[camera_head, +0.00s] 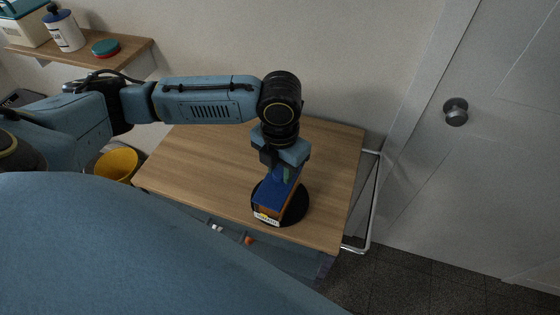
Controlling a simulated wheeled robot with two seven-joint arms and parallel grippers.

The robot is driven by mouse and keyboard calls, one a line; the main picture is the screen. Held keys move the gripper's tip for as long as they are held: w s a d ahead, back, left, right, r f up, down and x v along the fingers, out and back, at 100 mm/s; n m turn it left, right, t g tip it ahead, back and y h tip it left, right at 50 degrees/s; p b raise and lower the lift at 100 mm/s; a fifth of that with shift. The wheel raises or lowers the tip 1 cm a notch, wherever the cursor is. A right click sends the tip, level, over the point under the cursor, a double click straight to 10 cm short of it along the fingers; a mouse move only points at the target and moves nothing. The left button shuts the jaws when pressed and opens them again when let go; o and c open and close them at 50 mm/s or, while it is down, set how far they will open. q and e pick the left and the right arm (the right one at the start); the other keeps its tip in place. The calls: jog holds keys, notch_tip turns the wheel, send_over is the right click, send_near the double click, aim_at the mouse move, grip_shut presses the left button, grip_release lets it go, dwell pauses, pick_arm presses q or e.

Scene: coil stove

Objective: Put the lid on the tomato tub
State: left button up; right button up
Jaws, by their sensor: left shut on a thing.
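A small tub with orange-brown sides and a white label on its front (267,218) stands on a round black plate (298,212) near the front edge of the wooden table. A flat blue lid (272,194) lies over the tub's top; I cannot tell whether it is seated or held just above. My left gripper (287,174) points down at the lid's far end and is shut on it, around what looks like a small green part. The gripper hides the far end of the lid and tub. My right gripper is not in view.
The wooden table top (200,165) is clear around the plate. A wall shelf (130,52) at upper left holds a bottle (64,30), a box and a teal-and-red round tin (105,47). A yellow bucket (117,165) stands left of the table; a door (480,170) is at right.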

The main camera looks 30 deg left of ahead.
pick_arm(q)
jog(key=shift+p, duration=0.5)
dwell(0.6)
dwell(0.3)
jog(key=o, duration=1.5)
jog(key=shift+o, duration=0.2)
jog(key=shift+r+p, duration=3.55)
jog(key=shift+p, duration=0.7)
jog(key=shift+f, duration=0.1)
grip_shut()
